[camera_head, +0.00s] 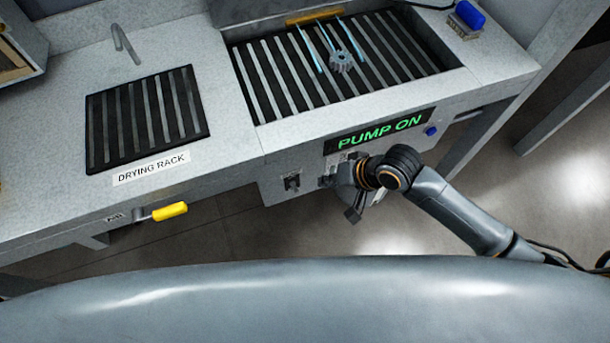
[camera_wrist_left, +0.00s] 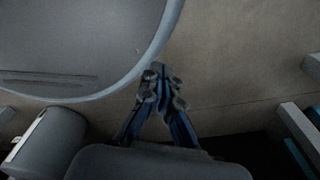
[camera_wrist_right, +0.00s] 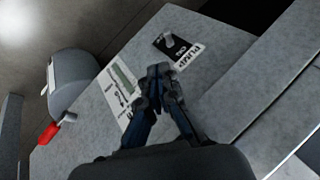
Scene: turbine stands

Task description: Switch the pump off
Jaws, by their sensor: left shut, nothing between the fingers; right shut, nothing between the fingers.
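The lit display (camera_head: 380,131) on the front of the sink unit reads PUMP ON in green. A small switch (camera_head: 292,182) sits on the same front panel, left of my right gripper. The right wrist view shows a black switch plate with a grey lever (camera_wrist_right: 172,42) beside a label with the word PUMP. My right gripper (camera_head: 328,182) is shut and empty at the front panel, below the display. In the right wrist view its fingertips (camera_wrist_right: 158,72) show apart from the switch. My left gripper (camera_wrist_left: 160,74) is shut and empty, seen only in the left wrist view.
A slatted basin (camera_head: 262,105) holds a small gear-like part (camera_head: 342,62). The drying rack (camera_head: 100,140) is at left, with a yellow handle (camera_head: 170,211) below the counter. A blue brush (camera_head: 468,17) lies at right. A red handle (camera_wrist_right: 48,133) shows in the right wrist view.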

